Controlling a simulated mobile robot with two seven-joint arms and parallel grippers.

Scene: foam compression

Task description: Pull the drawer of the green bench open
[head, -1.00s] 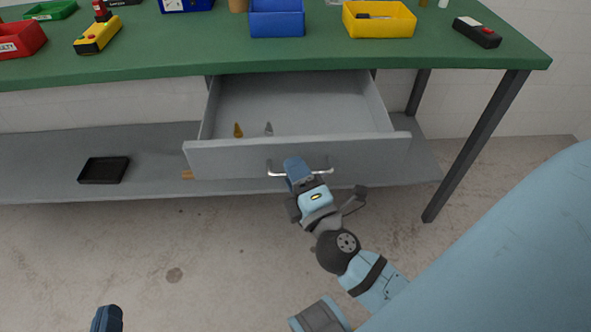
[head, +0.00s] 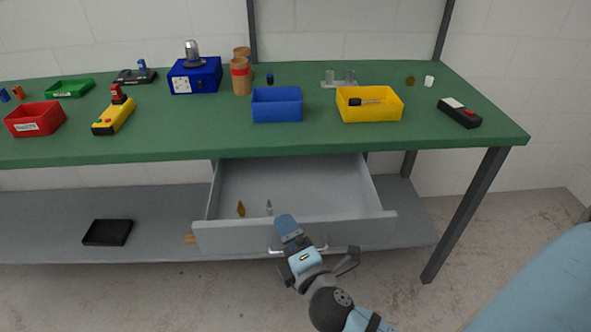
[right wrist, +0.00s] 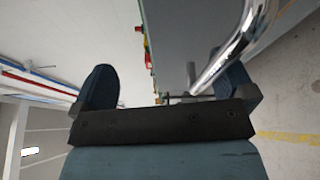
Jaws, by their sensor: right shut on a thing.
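The green bench (head: 340,142) has a grey drawer (head: 360,232) under its top, standing well open. A small brown piece and a small grey piece lie inside it, near the front. My right gripper (head: 289,232) is at the metal handle (head: 321,249) on the drawer front and hides the handle's middle. It is shut on the handle. In the right wrist view the shiny handle bar (right wrist: 232,48) passes by the right-hand finger, while the other finger stands apart from it. My left gripper is not in view.
The bench top holds a blue bin (head: 277,107), a yellow bin (head: 368,105), a red bin (head: 35,120) and other items. A black tray (head: 107,232) lies on the lower shelf. A dark bench leg (head: 465,215) stands to the right. The floor in front looks clear.

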